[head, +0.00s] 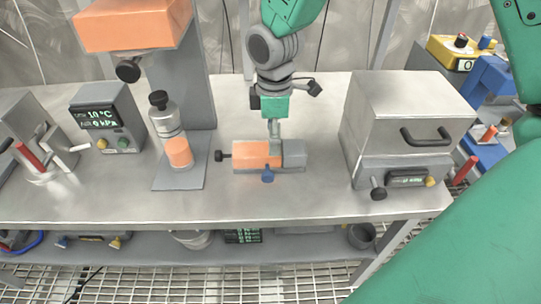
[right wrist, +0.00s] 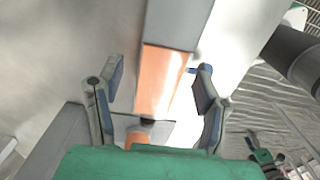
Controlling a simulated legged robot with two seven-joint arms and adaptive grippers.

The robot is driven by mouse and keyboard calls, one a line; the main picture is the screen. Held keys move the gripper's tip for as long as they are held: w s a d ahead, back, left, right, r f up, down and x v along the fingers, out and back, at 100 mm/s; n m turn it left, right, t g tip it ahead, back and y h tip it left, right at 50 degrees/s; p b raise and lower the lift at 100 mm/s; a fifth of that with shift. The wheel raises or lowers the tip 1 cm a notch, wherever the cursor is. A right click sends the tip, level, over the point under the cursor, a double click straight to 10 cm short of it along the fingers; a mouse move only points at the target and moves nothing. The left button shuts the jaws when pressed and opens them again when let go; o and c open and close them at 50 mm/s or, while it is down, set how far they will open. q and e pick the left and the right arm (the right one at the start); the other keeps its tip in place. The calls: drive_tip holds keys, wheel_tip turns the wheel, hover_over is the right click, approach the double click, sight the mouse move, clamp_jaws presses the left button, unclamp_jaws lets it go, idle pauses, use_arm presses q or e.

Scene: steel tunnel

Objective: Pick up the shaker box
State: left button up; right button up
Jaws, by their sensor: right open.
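The shaker box appears to be the small orange and grey box (head: 258,156) lying on the steel bench in the middle of the head view. It has a dark knob at its left end and a blue knob in front. My right gripper (head: 273,130) is directly above it, pointing down. In the right wrist view the box (right wrist: 161,77) runs between the two spread fingers of the right gripper (right wrist: 156,78), with a gap on each side. Whether the fingertips reach down beside it is unclear. My left gripper is not in view.
A grey box with a black handle (head: 408,115) stands to the right. A stand with an orange head (head: 132,28) and a bottle (head: 178,150) is to the left, near a meter (head: 105,118). The bench front (head: 270,200) is clear. A lower shelf holds several things.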

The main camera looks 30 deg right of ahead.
sight(268, 148)
drive_tip(key=f, duration=0.2)
drive_tip(key=a+f, duration=0.1)
drive_tip(key=shift+w+f+b, duration=0.15)
drive_tip(key=shift+f+b, duration=0.15)
drive_tip(key=shift+f, duration=0.1)
drive_tip(key=shift+a+f, duration=0.1)
drive_tip(key=shift+a, duration=0.4)
drive_tip(key=shift+d, duration=0.25)
drive_tip(key=c, duration=1.1)
drive_tip(key=shift+d, duration=0.25)
drive_tip(key=shift+c, duration=1.3)
